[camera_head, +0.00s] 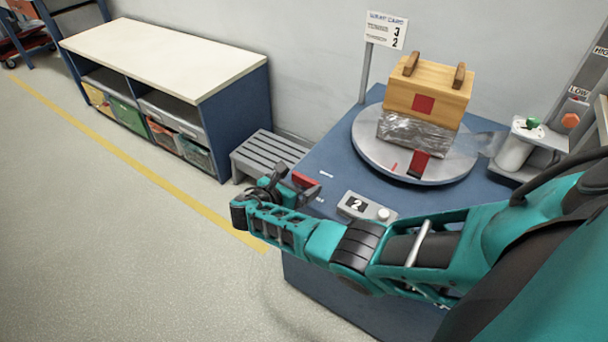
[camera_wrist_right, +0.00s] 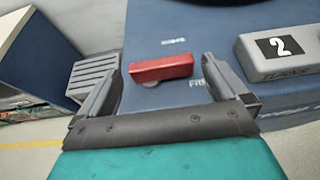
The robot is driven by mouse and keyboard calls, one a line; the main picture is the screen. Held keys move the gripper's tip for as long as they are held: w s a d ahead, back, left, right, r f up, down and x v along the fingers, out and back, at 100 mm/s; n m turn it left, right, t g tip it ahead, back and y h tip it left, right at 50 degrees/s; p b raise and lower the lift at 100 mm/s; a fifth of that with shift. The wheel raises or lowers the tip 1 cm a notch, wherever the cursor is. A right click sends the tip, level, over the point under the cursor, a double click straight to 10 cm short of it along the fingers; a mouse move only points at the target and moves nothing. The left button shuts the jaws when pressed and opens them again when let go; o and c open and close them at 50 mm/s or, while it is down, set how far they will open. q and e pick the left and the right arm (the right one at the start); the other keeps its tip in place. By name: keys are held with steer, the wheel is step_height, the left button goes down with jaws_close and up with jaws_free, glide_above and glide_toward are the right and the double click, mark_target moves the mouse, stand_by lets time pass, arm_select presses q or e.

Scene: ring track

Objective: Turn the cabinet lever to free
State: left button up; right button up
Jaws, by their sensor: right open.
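The red lever (camera_head: 305,180) sits on the blue cabinet (camera_head: 319,160), near its left edge. In the right wrist view the red lever (camera_wrist_right: 160,68) lies crosswise between my finger tips. A small white label (camera_wrist_right: 172,41) is above it, too small to read. Another label (camera_wrist_right: 197,85), starting "FR", is below its right end. My right gripper (camera_head: 279,185) is open beside the lever, one finger on each side; I cannot tell whether either finger touches it. The lever's pivot is mostly hidden. My left gripper is not in view.
A turntable (camera_head: 364,150) on the cabinet carries a wooden box (camera_head: 450,88) on a wrapped block. A display box (camera_head: 352,206) reading 2 stands right of the lever. A grey slatted step (camera_head: 262,152) is beside the cabinet. A sign (camera_head: 386,30) stands behind.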

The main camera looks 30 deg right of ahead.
arm_select(q)
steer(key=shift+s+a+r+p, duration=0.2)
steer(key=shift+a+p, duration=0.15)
steer(key=shift+p, duration=0.15)
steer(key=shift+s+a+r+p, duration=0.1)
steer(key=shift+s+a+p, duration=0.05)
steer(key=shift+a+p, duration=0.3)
arm_select(e)
steer(key=v, duration=0.9)
steer(key=s+a+f+m+y+p, duration=0.2)
steer(key=s+a+f+m+y, duration=0.3)
steer(key=s+f+m+y, duration=0.6)
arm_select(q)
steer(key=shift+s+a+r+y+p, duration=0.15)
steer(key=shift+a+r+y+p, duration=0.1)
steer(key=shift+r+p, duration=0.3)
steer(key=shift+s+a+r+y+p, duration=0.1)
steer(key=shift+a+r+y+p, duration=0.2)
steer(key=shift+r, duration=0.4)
arm_select(e)
steer(key=s+r+m+t+y, duration=0.3)
steer(key=s+r+m+t, duration=0.3)
steer(key=r, duration=0.7)
steer(key=s+a+m, duration=0.1)
steer(key=s+m, duration=0.1)
steer(key=shift+r+m+y, duration=0.3)
steer(key=shift+m+y, duration=0.1)
